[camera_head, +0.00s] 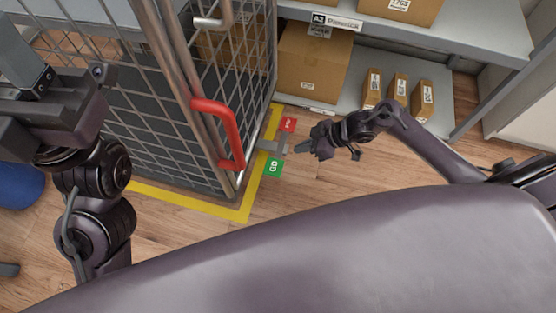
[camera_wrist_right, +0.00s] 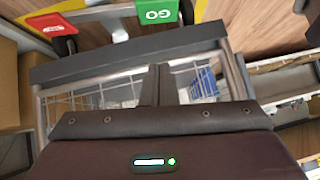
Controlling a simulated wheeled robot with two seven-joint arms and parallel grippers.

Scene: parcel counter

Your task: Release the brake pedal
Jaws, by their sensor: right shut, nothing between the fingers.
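The brake pedal (camera_head: 271,146) is a small grey plate low at the right corner of the wire cage trolley (camera_head: 239,184). A red label (camera_head: 288,124) lies on its far side and a green GO label (camera_head: 273,167) on its near side. Both labels show in the right wrist view, red (camera_wrist_right: 53,25) and green (camera_wrist_right: 167,15). My right gripper (camera_head: 299,149) is shut and empty just right of the pedal; I cannot tell if it touches. Its closed fingers (camera_wrist_right: 160,85) also show in the wrist view. My left arm is at the left; its finger opening is unclear.
A red handle (camera_head: 232,128) stands out from the trolley's front. Yellow floor tape (camera_head: 190,201) borders the trolley. Behind, a grey shelf (camera_head: 440,105) holds a large carton (camera_head: 311,66) and small boxes (camera_head: 398,87).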

